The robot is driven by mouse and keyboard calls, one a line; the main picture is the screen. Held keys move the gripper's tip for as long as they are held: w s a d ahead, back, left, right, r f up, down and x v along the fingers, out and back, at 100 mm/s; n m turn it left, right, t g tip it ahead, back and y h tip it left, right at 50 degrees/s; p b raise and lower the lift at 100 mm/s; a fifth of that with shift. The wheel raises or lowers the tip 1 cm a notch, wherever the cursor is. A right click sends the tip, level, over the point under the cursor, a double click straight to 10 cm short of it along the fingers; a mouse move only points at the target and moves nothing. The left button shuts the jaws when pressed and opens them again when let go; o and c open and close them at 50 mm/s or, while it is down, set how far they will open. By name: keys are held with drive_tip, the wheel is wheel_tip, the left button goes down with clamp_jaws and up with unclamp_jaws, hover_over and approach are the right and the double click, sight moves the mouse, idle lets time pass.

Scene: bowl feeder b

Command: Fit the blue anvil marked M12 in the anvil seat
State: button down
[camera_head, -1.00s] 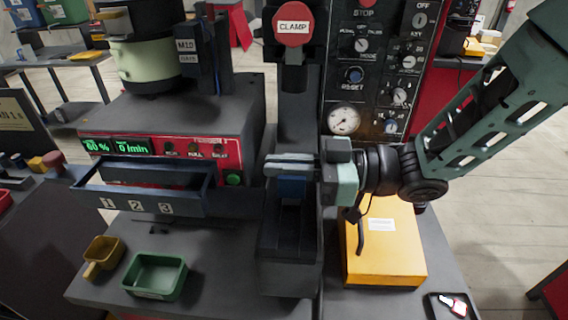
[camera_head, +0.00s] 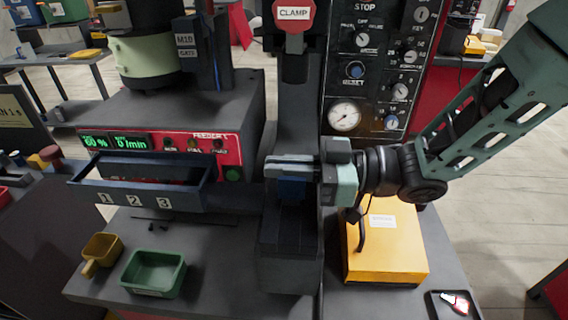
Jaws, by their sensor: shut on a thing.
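My gripper (camera_head: 290,169) reaches in from the right and lies level in front of the dark press column. It is shut on a blue block (camera_head: 291,187), the blue anvil, which shows just below the fingers. The marking on the anvil cannot be read. The anvil is over the dark press base (camera_head: 287,268), where the seat seems to be. The fingers and the anvil hide the seat, so I cannot tell whether the anvil touches it.
The red CLAMP sign (camera_head: 294,14) is above. A feeder (camera_head: 180,140) with an open drawer (camera_head: 140,190) stands at left. A green tray (camera_head: 153,273) and yellow scoop (camera_head: 101,253) lie front left. A yellow box (camera_head: 386,245) is below my wrist. A control panel (camera_head: 375,75) stands behind.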

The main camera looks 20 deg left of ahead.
drive_tip(key=shift+f+b, duration=0.7)
drive_tip(key=shift+f, duration=0.3)
drive_tip(key=c, duration=1.5)
unclamp_jaws()
drive_tip(key=shift+o, duration=0.2)
drive_tip(key=b+v, duration=0.3)
drive_tip(key=v, duration=1.4)
drive_tip(key=shift+w+d, duration=0.15)
